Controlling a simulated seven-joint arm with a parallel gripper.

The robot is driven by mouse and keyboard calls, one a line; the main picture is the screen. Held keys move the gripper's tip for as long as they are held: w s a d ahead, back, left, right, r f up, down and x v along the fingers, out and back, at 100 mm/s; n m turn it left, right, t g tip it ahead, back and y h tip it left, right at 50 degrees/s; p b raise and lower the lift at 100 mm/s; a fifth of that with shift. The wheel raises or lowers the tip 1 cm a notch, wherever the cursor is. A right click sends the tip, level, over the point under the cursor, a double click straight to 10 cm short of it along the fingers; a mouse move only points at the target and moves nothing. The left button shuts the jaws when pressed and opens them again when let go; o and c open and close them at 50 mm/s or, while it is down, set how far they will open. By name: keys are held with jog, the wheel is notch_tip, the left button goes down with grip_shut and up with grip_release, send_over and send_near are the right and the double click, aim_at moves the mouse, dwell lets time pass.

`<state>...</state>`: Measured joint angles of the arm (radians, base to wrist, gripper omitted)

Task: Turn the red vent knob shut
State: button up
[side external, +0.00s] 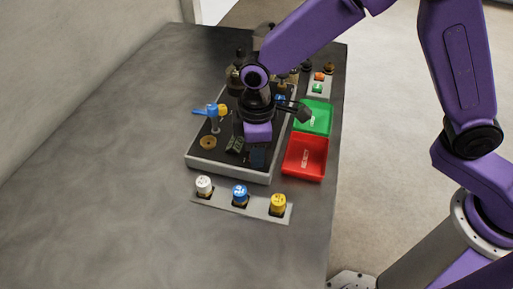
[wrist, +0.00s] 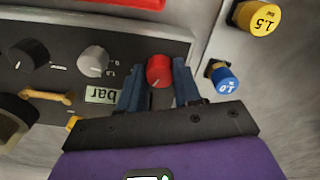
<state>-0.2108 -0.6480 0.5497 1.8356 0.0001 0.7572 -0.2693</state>
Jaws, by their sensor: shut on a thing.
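The red vent knob (wrist: 159,70) shows in the wrist view, on the dark panel (wrist: 190,45), with a light pointer line on its face. My gripper (wrist: 159,84) has one blue-grey finger on each side of it and is shut on the knob. In the side view my gripper (side external: 257,155) points down over the near part of the dark panel box (side external: 222,168). The red knob is hidden there behind the gripper.
A grey knob (wrist: 93,62), a black knob (wrist: 28,57) and a "bar" display (wrist: 102,95) sit left of the red knob. White (side external: 204,186), blue (side external: 240,195) and yellow (side external: 278,204) caps stand in front. Red (side external: 305,157) and green (side external: 313,117) trays lie right.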

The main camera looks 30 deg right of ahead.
jog(key=m, duration=0.4)
jog(key=shift+a+m, duration=0.1)
jog(key=shift+m, duration=2.1)
jog(key=o, duration=1)
jog(key=shift+o, duration=0.2)
jog(key=shift+r, duration=0.15)
notch_tip(320, 180, up, 17)
